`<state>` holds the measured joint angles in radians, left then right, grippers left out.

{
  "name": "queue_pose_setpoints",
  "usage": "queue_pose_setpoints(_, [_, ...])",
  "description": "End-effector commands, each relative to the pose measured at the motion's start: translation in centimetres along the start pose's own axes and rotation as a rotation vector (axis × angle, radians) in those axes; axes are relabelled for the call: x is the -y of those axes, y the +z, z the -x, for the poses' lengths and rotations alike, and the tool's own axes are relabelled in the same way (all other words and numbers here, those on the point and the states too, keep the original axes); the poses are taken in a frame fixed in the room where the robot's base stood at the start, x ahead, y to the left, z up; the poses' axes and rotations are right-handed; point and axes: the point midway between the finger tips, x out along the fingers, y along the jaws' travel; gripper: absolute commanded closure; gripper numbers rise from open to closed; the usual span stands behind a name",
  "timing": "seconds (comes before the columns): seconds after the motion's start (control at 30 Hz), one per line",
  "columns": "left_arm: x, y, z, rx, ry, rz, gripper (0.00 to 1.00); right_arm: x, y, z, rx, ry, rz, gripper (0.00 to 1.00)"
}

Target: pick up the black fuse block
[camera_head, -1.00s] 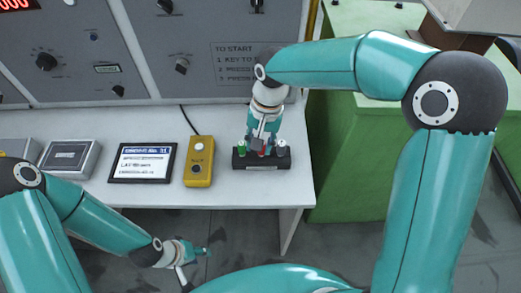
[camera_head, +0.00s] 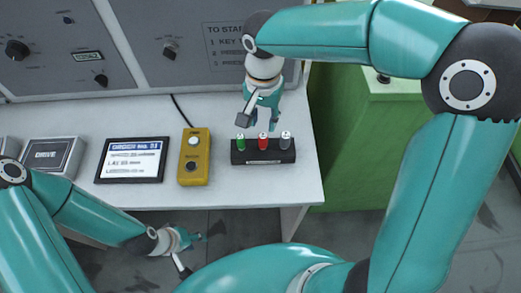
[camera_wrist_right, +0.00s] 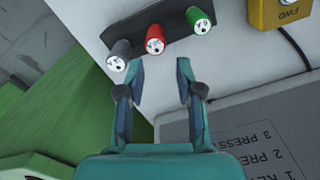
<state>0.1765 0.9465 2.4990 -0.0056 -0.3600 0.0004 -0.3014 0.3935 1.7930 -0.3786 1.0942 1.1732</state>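The black fuse block (camera_head: 240,157) sits on the white table. Three fuses stand upright in it: a green one (camera_head: 241,143), a red one (camera_head: 263,141) and a grey one (camera_head: 285,141). My right gripper (camera_head: 258,122) is open and empty just behind and above the block, apart from it. In the right wrist view, the block (camera_wrist_right: 177,28) lies beyond the open fingers (camera_wrist_right: 160,76), with the red fuse (camera_wrist_right: 154,42) nearest the gap between them. My left gripper (camera_head: 194,254) is open and empty, low in front of the table edge.
A yellow button box (camera_head: 193,170) with a cable stands left of the block, then a dark-framed display (camera_head: 131,160) and a grey DRIVE box (camera_head: 53,157). A control panel (camera_head: 130,45) rises behind the table. A green cabinet (camera_head: 350,150) stands to the right.

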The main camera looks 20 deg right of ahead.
Motion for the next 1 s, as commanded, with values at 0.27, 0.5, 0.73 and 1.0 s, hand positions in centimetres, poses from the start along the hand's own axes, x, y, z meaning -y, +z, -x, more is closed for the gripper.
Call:
queue_pose_setpoints(0.27, [-0.1, 0.0, 0.2, 0.0, 0.0, 0.0, 0.6, -0.1, 0.1, -2.0, 0.002, 0.0, -0.001, 0.64])
queue_pose_setpoints(0.5, [-0.3, 0.0, 0.9, 0.0, 0.0, 0.0, 0.6, -0.5, 0.8, -5.1, 0.004, 0.003, -0.001, 0.64])
queue_pose_setpoints(0.73, [-0.4, 0.0, 1.0, 0.0, 0.0, 0.0, 0.6, -0.4, 0.7, -6.8, 0.001, -0.001, -0.001, 0.64])
queue_pose_setpoints(1.0, [-0.3, 0.0, 1.0, 0.0, 0.0, 0.0, 0.6, -0.4, 0.7, -6.8, 0.001, -0.002, -0.001, 0.79])
